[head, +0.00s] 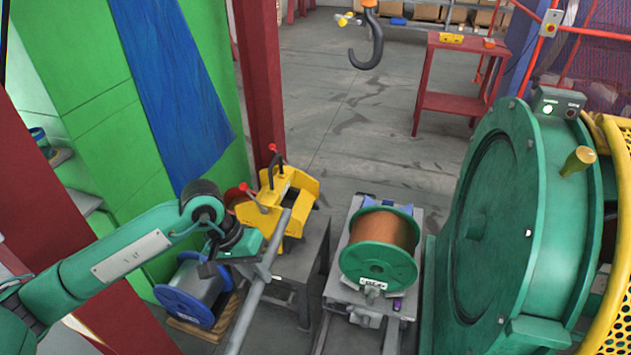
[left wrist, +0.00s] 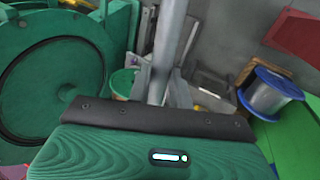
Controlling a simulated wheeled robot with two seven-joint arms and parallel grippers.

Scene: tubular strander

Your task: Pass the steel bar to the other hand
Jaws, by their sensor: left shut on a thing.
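The steel bar (head: 247,318) is a long grey rod, held tilted in the head view, its upper end beside the yellow fixture and its lower end near the bottom edge. My left gripper (head: 262,262), green and dark, is shut on the bar at about its middle. In the left wrist view the bar (left wrist: 168,45) runs away from the dark jaw edge (left wrist: 155,118) toward the top. The fingertips are partly hidden there. My right gripper is in neither view.
A yellow fixture (head: 297,183) with red-tipped levers stands on a grey bench just behind the bar. A copper wire spool (head: 385,235) sits on a stand to the right. A large green drum machine (head: 535,230) fills the right side. A black hook (head: 368,45) hangs at the top.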

